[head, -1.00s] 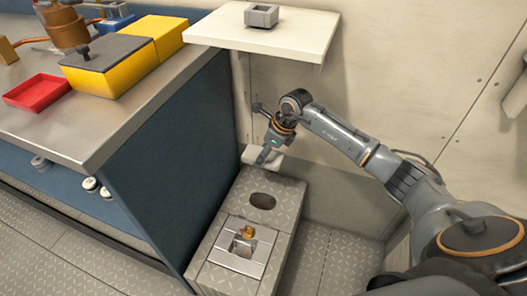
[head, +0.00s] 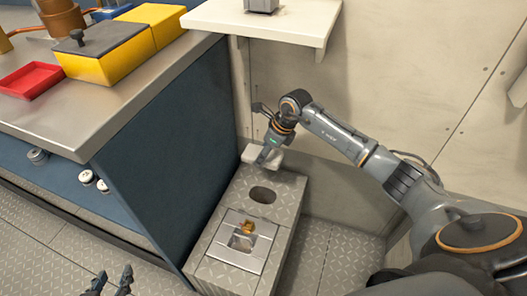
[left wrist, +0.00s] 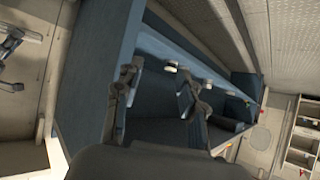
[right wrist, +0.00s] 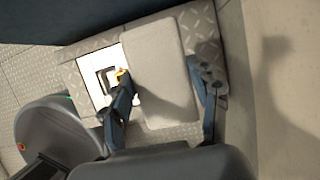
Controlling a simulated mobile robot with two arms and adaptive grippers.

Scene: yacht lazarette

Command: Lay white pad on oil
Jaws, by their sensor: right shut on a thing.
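A white pad (head: 250,155) is in my right gripper (head: 267,152), at the back of a grey tread-plate box (head: 214,271). In the right wrist view the pad (right wrist: 160,85) lies flat between the two fingers, which are shut on it. I cannot tell whether it touches the box. A dark oval patch (head: 262,195) shows on the box top, in front of the pad; I cannot tell whether it is oil or an opening. My left gripper (head: 115,273) is at the bottom left, low beside the blue cabinet. Its fingers are apart and empty in the left wrist view (left wrist: 160,72).
The box has a square recess with a brass fitting (head: 248,228). A blue cabinet (head: 165,150) stands close on its left. A white shelf (head: 270,22) overhangs behind. The metal counter (head: 75,120) holds a red tray (head: 30,80) and a yellow box (head: 110,63).

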